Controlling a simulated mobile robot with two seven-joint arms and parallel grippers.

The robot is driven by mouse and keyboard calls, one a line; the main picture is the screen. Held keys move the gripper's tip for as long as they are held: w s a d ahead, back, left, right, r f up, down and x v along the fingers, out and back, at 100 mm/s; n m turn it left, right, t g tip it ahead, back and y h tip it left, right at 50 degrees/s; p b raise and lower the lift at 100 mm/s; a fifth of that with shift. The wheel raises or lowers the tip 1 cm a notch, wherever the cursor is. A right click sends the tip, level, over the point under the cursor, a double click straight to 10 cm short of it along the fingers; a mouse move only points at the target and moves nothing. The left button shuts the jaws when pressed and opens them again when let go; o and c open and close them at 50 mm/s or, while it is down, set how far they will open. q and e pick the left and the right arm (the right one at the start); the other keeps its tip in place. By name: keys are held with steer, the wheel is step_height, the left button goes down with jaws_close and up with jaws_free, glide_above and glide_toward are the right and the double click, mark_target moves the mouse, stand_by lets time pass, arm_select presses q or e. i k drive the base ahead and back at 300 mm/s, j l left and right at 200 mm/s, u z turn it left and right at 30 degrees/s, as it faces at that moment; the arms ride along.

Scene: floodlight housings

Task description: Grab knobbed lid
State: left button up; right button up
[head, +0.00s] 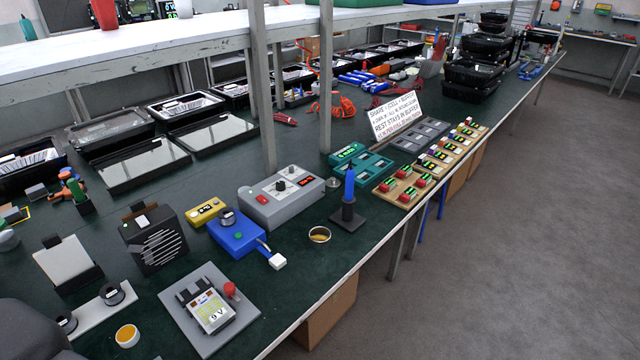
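I cannot make out for certain which thing is the knobbed lid. A small round metallic piece (332,183) lies at the right end of a grey control box (285,203) with black knobs, but it is too small to tell whether it is a lid. A shallow round cup with amber contents (320,235) stands open near the bench's front edge. A second open cup with orange-yellow contents (127,336) stands at the lower left. Neither gripper shows. A dark rounded shape at the bottom left corner is probably part of me.
The green bench top (285,300) is clear near the front edge. A grey plate with a 9 V device (210,312), a blue box (236,236), a finned black housing (153,245) and a black stand with a blue piece (348,215) crowd it. Shelf posts (326,80) rise behind.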

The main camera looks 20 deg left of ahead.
mark_target(333, 183)
steer(key=i+l+u, duration=0.2)
steer(key=u, duration=0.2)
steer(key=i+l+u, duration=0.2)
steer(key=u, duration=0.2)
steer(key=i+l+u, duration=0.1)
steer(key=l, duration=0.2)
steer(key=i+l, duration=0.15)
steer(key=l, duration=0.2)
steer(key=i+l+u, duration=0.15)
steer(key=l, duration=0.15)
steer(key=i+l, duration=0.1)
steer(key=l, duration=0.35)
steer(key=i+l, duration=0.15)
steer(key=l, duration=0.3)
